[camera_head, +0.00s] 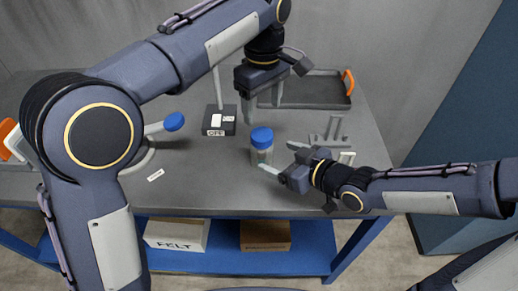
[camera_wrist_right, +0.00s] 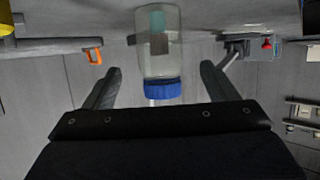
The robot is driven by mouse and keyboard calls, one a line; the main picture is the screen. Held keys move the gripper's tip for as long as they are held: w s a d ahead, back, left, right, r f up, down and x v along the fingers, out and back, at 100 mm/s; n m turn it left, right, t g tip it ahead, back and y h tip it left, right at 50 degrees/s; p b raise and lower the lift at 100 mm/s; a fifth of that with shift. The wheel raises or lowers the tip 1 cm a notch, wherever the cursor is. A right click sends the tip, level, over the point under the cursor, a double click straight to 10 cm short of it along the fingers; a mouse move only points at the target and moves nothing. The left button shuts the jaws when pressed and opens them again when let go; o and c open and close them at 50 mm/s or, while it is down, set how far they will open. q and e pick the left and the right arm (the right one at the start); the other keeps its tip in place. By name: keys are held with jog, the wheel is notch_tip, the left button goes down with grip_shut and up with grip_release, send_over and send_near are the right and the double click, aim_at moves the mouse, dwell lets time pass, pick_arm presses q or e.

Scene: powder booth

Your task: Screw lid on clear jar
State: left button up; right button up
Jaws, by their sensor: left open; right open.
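The clear jar (camera_head: 262,158) stands upright on the grey table, with the blue lid (camera_head: 262,137) on its mouth. How tightly the lid is seated cannot be told. The right wrist view shows the jar (camera_wrist_right: 160,50) upside down, with a teal and grey patch in it and the lid (camera_wrist_right: 163,89) lowest. My right gripper (camera_head: 281,157) is open beside the jar; its fingers (camera_wrist_right: 158,85) appear on either side of the jar in the wrist view, with gaps. My left gripper (camera_head: 262,108) is open, pointing down above and behind the jar, apart from it.
A black box marked OFF (camera_head: 219,121) stands left of the jar. A blue round-headed item (camera_head: 174,122) is farther left. A dark tray (camera_head: 310,92) with an orange handle lies behind, and a grey stand (camera_head: 327,139) sits beyond my right gripper. The table front left of the jar is fairly clear.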

aim_at(261, 150)
jog(key=x, duration=0.7)
jog(key=shift+w+a+f, duration=0.2)
grip_shut()
pick_arm(q)
jog(key=m, duration=0.5)
jog(key=shift+f, duration=0.1)
jog(key=m, duration=0.4)
dwell(0.4)
